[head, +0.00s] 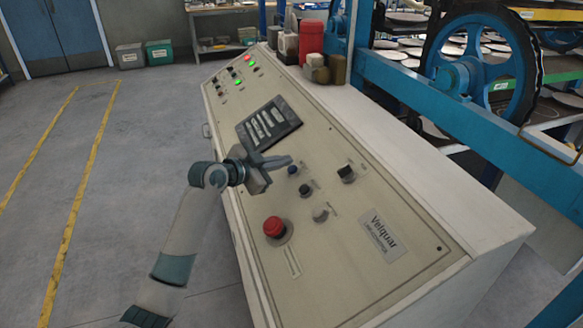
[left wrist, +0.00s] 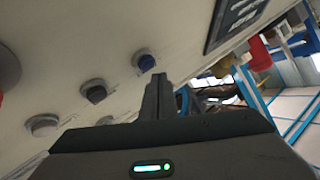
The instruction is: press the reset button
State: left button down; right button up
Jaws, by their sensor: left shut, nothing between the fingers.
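A small blue button (head: 292,170) sits on the sloped beige control panel (head: 345,245), just below my left gripper's tip in the head view. Its label is too small to read, so I cannot confirm it is the reset button. My left gripper (head: 286,161) is shut and empty, its fingers pointing right over the panel. In the left wrist view the blue button (left wrist: 147,61) is just beyond the shut fingertips (left wrist: 158,78). I cannot tell whether they touch it. My right gripper is not in view.
Around it are a dark button (head: 305,190), a grey knob (head: 320,214), a black switch (head: 347,174) and a red mushroom button (head: 274,227). A dark screen (head: 268,123) is up-left. Red and green lamps (head: 240,72) are at the far end. Blue machinery (head: 440,110) stands behind.

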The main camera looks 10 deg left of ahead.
pick_arm(q)
jog(key=r, duration=0.1)
jog(key=s+a+r+p, duration=0.1)
jog(key=a+r+p, duration=0.1)
jog(key=shift+s+r, duration=0.15)
jog(key=shift+r, duration=0.25)
dwell(0.8)
